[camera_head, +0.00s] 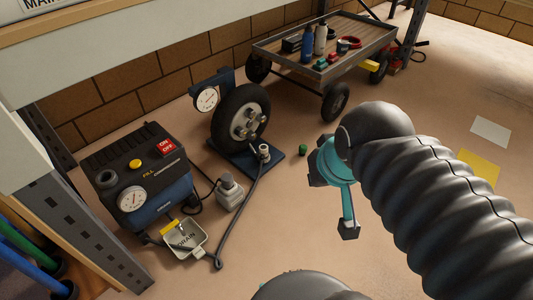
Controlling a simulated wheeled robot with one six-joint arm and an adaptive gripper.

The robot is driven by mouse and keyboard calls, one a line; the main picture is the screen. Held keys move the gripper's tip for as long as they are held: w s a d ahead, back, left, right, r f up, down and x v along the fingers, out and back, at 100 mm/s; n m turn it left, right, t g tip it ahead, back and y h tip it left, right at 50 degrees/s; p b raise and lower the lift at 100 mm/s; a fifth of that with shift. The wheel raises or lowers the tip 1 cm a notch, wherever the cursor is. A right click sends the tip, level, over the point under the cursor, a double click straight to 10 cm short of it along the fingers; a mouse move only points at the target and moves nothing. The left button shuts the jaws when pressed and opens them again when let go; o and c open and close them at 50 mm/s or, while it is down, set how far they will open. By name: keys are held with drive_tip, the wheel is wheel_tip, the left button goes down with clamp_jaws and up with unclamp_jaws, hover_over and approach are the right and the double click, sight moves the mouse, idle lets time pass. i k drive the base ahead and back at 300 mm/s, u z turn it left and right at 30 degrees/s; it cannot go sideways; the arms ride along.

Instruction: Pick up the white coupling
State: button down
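A small whitish fitting (264,151), which looks like the white coupling, stands at the end of a dark hose on the blue base plate of the wheel stand. It is small in view, and I cannot tell how it joins the hose. My gripper (335,205), teal with dark tips, is in the air to the right of the fitting and apart from it. My dark arm hides part of it, so its opening is unclear. I see nothing held in it.
A compressor (140,180) with a gauge stands at left, beside a drain tray (185,238) and a grey box (229,192). A wheel (240,118) stands behind the fitting. A loaded cart (285,62) is behind.

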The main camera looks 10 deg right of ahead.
sight(263, 149)
drive_tip(key=z, duration=0.5)
drive_tip(key=k, duration=0.55)
drive_tip(key=z, duration=1)
drive_tip(key=i, duration=1.9)
drive_tip(key=u, duration=1.5)
drive_tip(key=i, duration=0.7)
drive_tip(key=u, duration=0.7)
